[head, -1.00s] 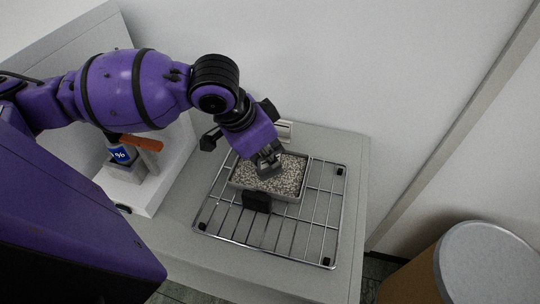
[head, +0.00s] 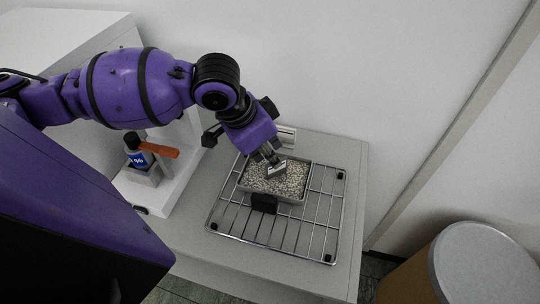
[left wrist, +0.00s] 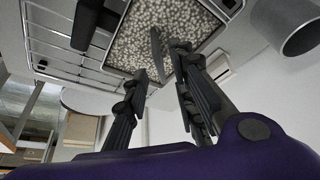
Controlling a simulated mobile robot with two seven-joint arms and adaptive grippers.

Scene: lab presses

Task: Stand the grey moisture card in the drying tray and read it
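The drying tray (head: 290,199) is a shallow grey tray full of pale speckled beads, on a wire rack. The grey moisture card (head: 277,169) stands in the beads towards the tray's back, pale markings on its face; I cannot read them. In the left wrist view the card (left wrist: 157,54) shows nearly edge-on, its lower end at the beads. My left gripper (head: 268,156) is just above the tray, its fingers spread on either side of the card. In the left wrist view a clear gap shows between the card and the left-hand finger. My right gripper is out of view.
The wire rack (head: 325,206) lies on a grey bench. A black block (head: 264,203) sits at the tray's front. At left, a blue-labelled bottle (head: 139,158) and an orange-brown bar (head: 160,150) are at a white press. A lidded drum (head: 485,262) stands at lower right.

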